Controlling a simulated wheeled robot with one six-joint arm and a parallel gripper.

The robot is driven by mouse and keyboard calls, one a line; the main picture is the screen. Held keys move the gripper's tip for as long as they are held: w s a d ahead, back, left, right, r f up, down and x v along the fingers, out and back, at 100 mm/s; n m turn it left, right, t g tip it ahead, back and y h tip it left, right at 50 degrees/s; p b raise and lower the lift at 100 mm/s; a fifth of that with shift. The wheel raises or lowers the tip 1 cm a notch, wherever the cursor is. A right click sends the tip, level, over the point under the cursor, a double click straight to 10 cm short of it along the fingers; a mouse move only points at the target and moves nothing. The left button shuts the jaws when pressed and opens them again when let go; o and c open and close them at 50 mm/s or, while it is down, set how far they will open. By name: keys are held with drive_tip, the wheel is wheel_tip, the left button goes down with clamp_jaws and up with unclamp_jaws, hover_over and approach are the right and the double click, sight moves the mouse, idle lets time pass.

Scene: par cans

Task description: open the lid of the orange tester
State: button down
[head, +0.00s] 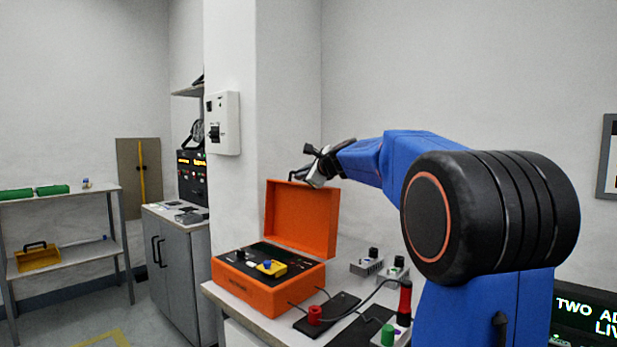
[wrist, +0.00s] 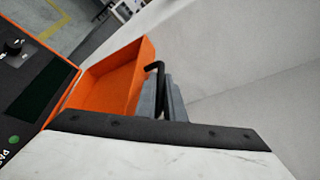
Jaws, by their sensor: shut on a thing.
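The orange tester (head: 255,295) stands on a bench with its lid (head: 300,218) raised, roughly upright at the back of the case. Its dark panel with knobs and a yellow piece is exposed. The lid's orange inside (wrist: 112,80) fills the middle left of the wrist view, beside the dark panel (wrist: 42,90). My gripper (head: 312,178) is at the lid's top edge. In the wrist view its grey fingers (wrist: 170,102) are shut on the lid's black handle (wrist: 152,70); the fingers hide part of the handle.
Small grey boxes (head: 367,263) stand right of the tester. Test leads, a red plug (head: 314,316) and dark pads lie in front of them. A wall box (head: 222,123) hangs behind. A grey cabinet (head: 180,255) and a shelf (head: 65,260) stand left.

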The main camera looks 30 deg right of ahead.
drive_tip(key=shift+s+a, duration=0.2)
drive_tip(key=shift+a, duration=0.4)
drive_tip(key=c, duration=2.1)
unclamp_jaws()
drive_tip(key=shift+s+r, duration=0.1)
drive_tip(key=v, duration=1.7)
drive_tip(key=shift+s, duration=0.1)
